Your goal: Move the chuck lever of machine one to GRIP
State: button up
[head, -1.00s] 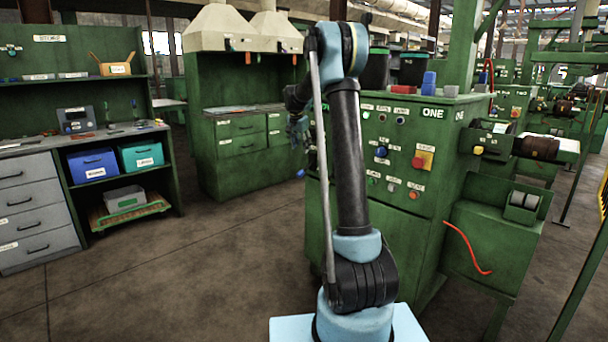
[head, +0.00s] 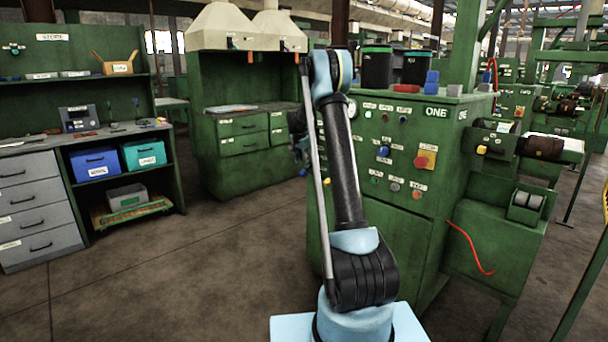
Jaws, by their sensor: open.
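Machine one is the green cabinet (head: 400,240) marked ONE, right of centre, behind my arm. Its front panel carries small labelled knobs and buttons, a blue knob (head: 383,151) and a red-and-yellow switch (head: 426,157). A yellow knob (head: 481,149) sits on its right side by the dark roller. I cannot tell which part is the chuck lever; the labels are too small to read. My gripper (head: 299,150) is open, small and partly hidden behind my arm, left of the panel. I see no contact with the machine.
A red hose (head: 470,246) hangs at the right. A shelf bench with a blue box (head: 93,164) and a teal box (head: 143,153) stands at the left. The floor between is clear.

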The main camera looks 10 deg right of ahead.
aim_at(305, 170)
jog(key=x, duration=0.8)
grip_shut()
jog(key=shift+a+r, duration=0.1)
jog(key=shift+a, duration=0.05)
